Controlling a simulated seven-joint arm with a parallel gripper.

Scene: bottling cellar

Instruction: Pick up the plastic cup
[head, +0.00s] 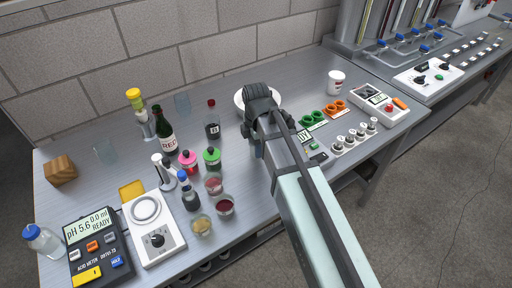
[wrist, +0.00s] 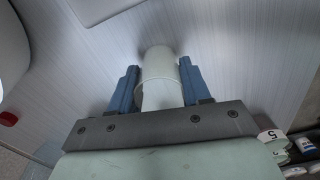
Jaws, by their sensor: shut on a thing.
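My gripper (wrist: 158,82) has its two blue fingers shut on a pale, whitish plastic cup (wrist: 160,66). In the wrist view the cup sits between the fingers, with one finger against each side. I cannot tell whether it touches the table or is raised. In the head view my gripper (head: 259,150) is over the middle of the table, and my arm hides the held cup.
A white dish (head: 239,99) lies just behind my gripper. Bottles, including a dark green one (head: 168,144), and small sample cups stand to the left. A white tub (head: 336,82), green holders (head: 313,119) and a meter (head: 372,98) stand to the right.

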